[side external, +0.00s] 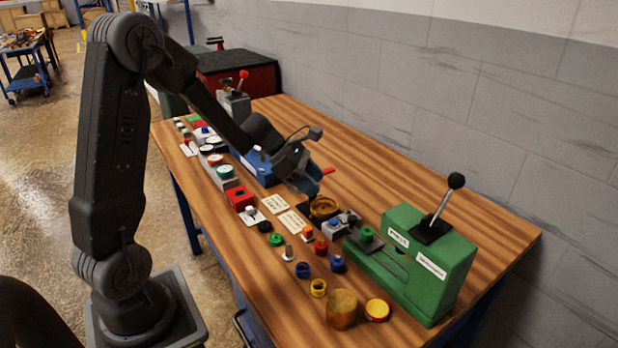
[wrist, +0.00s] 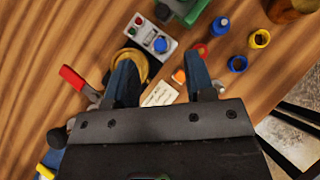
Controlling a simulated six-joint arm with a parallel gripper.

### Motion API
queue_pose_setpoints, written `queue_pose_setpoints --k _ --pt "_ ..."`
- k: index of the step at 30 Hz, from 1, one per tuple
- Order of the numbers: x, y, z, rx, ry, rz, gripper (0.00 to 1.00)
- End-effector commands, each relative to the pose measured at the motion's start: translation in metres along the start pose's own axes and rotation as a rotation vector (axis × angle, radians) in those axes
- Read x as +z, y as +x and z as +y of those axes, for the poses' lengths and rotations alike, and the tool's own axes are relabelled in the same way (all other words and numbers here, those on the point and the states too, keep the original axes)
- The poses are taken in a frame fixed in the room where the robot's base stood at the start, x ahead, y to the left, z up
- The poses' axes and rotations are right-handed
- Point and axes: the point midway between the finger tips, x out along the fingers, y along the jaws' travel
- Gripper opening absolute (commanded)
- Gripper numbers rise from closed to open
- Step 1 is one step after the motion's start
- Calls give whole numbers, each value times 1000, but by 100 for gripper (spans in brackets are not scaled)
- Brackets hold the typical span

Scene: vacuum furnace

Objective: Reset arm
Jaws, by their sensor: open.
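My gripper (side external: 312,190) hangs above the middle of the wooden table, pointing down, at the end of my bent arm. In the wrist view its two blue-grey fingers (wrist: 162,75) stand wide apart. Nothing is held between them. A round brass-coloured vessel (side external: 324,208) lies close below the gripper in the side view. In the wrist view the vessel (wrist: 150,68) is partly hidden behind the left finger. A red handle (side external: 328,171) shows beside the gripper, and also left of the fingers in the wrist view (wrist: 72,77). How far the fingertips are above the vessel is unclear.
A green machine (side external: 425,262) with a black-knobbed lever stands at the table's right end. Several coloured caps, a yellow-brown cylinder (side external: 342,310) and a small grey button box (side external: 339,229) stand near it. Several gauges and switches line the left edge. The table (side external: 400,190) is clear along the wall.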

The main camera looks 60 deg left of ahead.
Motion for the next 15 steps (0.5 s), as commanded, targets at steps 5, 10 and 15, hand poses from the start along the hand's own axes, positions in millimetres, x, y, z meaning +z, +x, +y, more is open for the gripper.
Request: queue_pose_setpoints --k 5,10,15 --pt "0 -10 0 0 -1 2 49" --pt "0 -10 0 -1 -1 1 49" --pt "2 -11 -2 -3 16 3 49"
